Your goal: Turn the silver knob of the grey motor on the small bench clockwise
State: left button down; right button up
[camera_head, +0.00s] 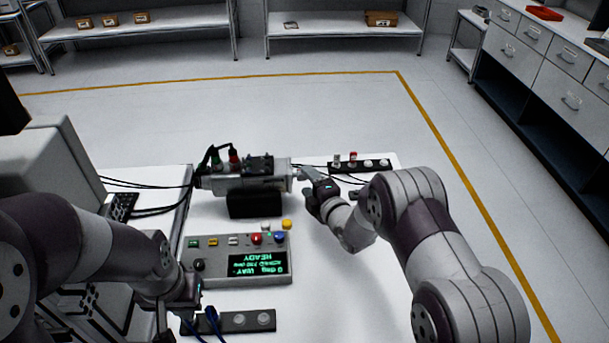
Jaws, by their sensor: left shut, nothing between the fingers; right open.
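The grey motor (235,184) lies on its black mount on the small white bench (315,255), its shaft end pointing right. The silver knob is at that right end, mostly hidden by my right gripper (302,174). My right gripper is open, with its fingers at the knob; I cannot tell whether they touch it.
A control box (210,268) with coloured buttons and a green display reading READY stands in front of the motor. A black strip with round knobs (368,165) lies behind right. Cables run left from the motor. The bench's right front is bare.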

aim_at(305, 177)
jog(key=x, duration=0.3)
jog(key=shift+w+f, duration=0.25)
jog(key=shift+w, duration=0.15)
jog(key=shift+s+r, duration=0.15)
jog(key=shift+s, duration=0.05)
jog(key=shift+c, duration=0.8)
jog(key=c, duration=0.9)
jog(key=g+p, duration=0.1)
jog(key=r+m+g+p, duration=0.1)
jog(key=p, duration=0.1)
jog(key=shift+g+h, duration=0.4)
jog(key=m+g+p, duration=0.1)
jog(key=g+p, duration=0.2)
jog(key=p, duration=0.4)
jog(key=shift+w+r+h, duration=0.1)
jog(key=shift+w+h, duration=0.05)
jog(key=shift+h, duration=0.15)
jog(key=shift+f+g+p, duration=0.25)
jog(key=shift+g+p, duration=0.05)
jog(key=shift+p, duration=0.35)
